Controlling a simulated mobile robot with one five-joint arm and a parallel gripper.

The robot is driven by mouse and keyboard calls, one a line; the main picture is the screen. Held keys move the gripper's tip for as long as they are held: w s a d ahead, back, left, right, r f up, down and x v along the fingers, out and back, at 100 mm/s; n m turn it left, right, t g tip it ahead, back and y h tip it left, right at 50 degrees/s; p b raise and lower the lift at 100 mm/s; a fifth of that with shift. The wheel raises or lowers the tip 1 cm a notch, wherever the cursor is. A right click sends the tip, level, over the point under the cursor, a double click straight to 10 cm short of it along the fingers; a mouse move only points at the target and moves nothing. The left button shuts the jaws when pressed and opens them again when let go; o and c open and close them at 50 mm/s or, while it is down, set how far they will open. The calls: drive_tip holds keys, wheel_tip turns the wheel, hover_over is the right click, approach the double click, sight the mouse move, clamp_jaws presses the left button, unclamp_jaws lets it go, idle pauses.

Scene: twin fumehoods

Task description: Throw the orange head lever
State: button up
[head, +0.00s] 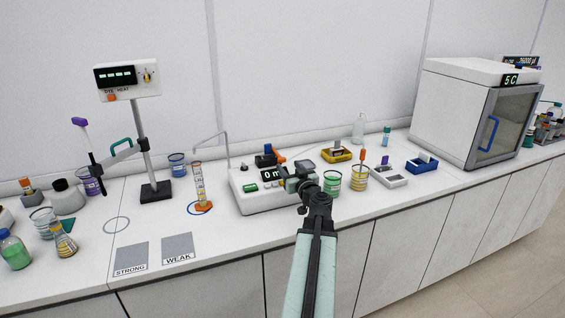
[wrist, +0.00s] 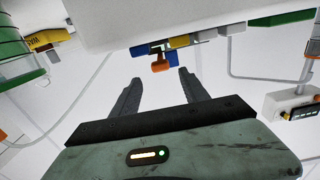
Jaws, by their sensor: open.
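The orange lever (head: 278,154) sits at the top of a black pump head on a white pump (head: 250,201) with a lit display. It is angled up to the right in the head view. In the wrist view an orange part (wrist: 160,64), apparently this lever, shows beyond the fingertips beside dark and blue parts. My gripper (head: 297,180) is in front of the pump's right part and hides some of the display. In the wrist view the fingers of my gripper (wrist: 159,77) are apart with nothing between them; no contact with the orange part shows.
A beaker of green liquid (head: 332,184) and an amber beaker (head: 356,178) stand just right of my gripper. A measuring cylinder (head: 198,184) stands left of the pump, under a bent tube (head: 224,147). Bare counter (head: 215,240) lies in front.

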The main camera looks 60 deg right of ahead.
sight(283, 160)
drive_tip(key=x, duration=0.7)
drive_tip(key=shift+w+d, duration=0.15)
drive_tip(key=shift+w, duration=0.05)
clamp_jaws()
idle(1.0)
